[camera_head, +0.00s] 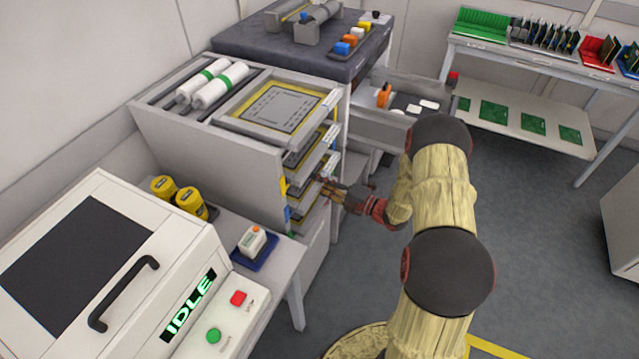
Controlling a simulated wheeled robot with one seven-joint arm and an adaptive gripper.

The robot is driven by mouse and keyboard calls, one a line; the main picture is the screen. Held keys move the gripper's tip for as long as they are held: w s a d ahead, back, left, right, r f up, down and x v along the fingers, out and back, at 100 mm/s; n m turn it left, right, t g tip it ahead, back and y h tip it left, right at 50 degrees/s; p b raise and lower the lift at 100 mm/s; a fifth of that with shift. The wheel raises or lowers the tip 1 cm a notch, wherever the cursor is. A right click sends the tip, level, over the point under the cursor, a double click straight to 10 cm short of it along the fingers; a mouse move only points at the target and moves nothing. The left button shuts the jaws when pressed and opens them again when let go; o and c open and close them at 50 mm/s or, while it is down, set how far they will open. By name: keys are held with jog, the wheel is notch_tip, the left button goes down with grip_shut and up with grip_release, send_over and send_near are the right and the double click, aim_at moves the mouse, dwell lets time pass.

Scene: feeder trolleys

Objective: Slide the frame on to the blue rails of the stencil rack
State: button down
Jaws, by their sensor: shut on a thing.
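The stencil rack (210,150) is a grey cabinet left of centre, with several frames stacked in its open right side. Small coloured marks run down its front edge; a blue one (287,213) is below a yellow one. My gripper (332,190) is at the rack's open side, low in the stack, shut on the edge of a grey frame (308,190). Most of this frame is hidden inside the rack, behind its side panel and the frames above. I cannot tell whether it sits on the blue rails.
Another yellow-bordered frame (272,108) lies on top of the rack beside white rolls (212,85). An open grey drawer (405,100) juts out beyond my gripper. A white IDLE machine (110,260) stands at front left. The floor (540,230) at right is clear.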

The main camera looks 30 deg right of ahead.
jog(key=shift+w+a, duration=0.15)
jog(key=shift+w, duration=0.05)
jog(key=c, duration=1.6)
grip_release()
jog(key=shift+o, duration=1)
jog(key=o, duration=0.8)
jog(key=shift+c, duration=0.2)
jog(key=shift+o, duration=0.4)
jog(key=shift+r, duration=0.1)
jog(key=shift+r, duration=0.4)
jog(key=v, duration=0.8)
